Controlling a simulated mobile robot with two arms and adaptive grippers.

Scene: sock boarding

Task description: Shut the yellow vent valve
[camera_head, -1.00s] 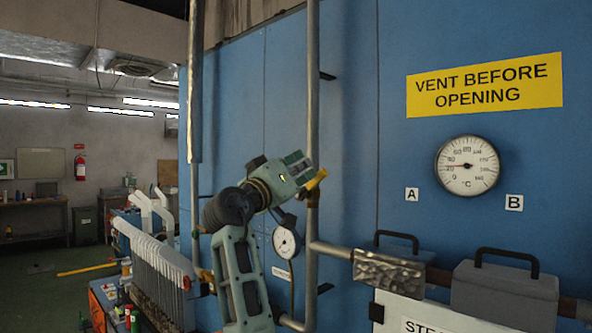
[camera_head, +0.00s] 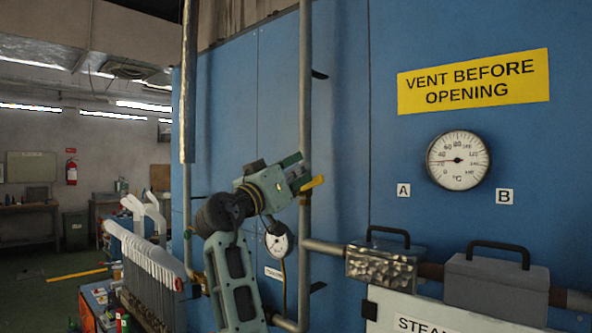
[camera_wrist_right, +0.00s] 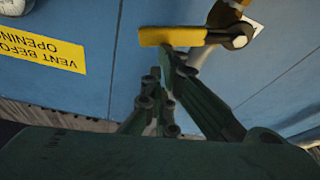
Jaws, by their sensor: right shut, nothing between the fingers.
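The yellow vent valve handle (camera_head: 313,183) sits on the vertical steel pipe (camera_head: 305,90) in front of the blue cabinet. In the head view it points right and slightly up. In the right wrist view the yellow handle (camera_wrist_right: 172,36) lies across the top, joined to a round metal pivot at its right. My right gripper (camera_head: 299,173) is shut and empty, just above and beside the handle. In the wrist view its closed fingertips (camera_wrist_right: 166,62) are right at the handle's edge; I cannot tell whether they touch. My left gripper is out of view.
A small pressure gauge (camera_head: 279,242) hangs below my right wrist. A large temperature dial (camera_head: 457,160) and yellow sign (camera_head: 473,81) are on the blue wall. Grey boxes with handles (camera_head: 493,288) stand at lower right. White sock boards (camera_head: 147,258) stand at left.

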